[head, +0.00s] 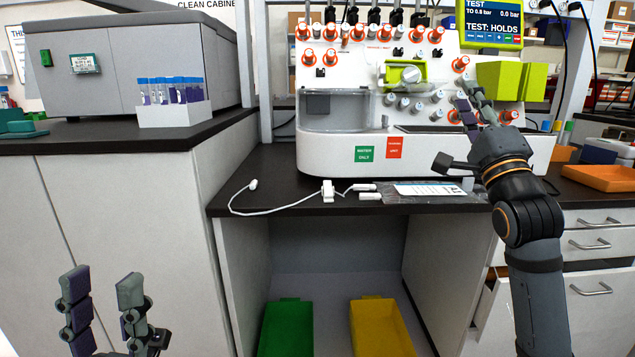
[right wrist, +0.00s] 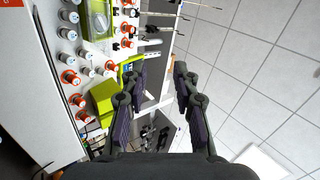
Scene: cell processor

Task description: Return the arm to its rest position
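My right gripper (head: 477,103) is raised in front of the right part of the white cell processor (head: 330,148), near its orange-ringed knobs and the lime green block (head: 511,81). In the right wrist view my right gripper (right wrist: 158,85) has its fingers apart with nothing between them. The processor's knobs and the green block (right wrist: 104,99) show left of the fingers there. My left gripper (head: 100,290) is low at the bottom left of the head view, in front of the white cabinet. Its two fingers stand upright, apart and empty.
A white tubing set (head: 327,191) and a printed sheet (head: 430,190) lie on the dark bench. Green (head: 287,328) and yellow (head: 372,328) bins stand below. A rack of blue-capped tubes (head: 174,114) is on the left counter. An orange tray (head: 600,178) is at right.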

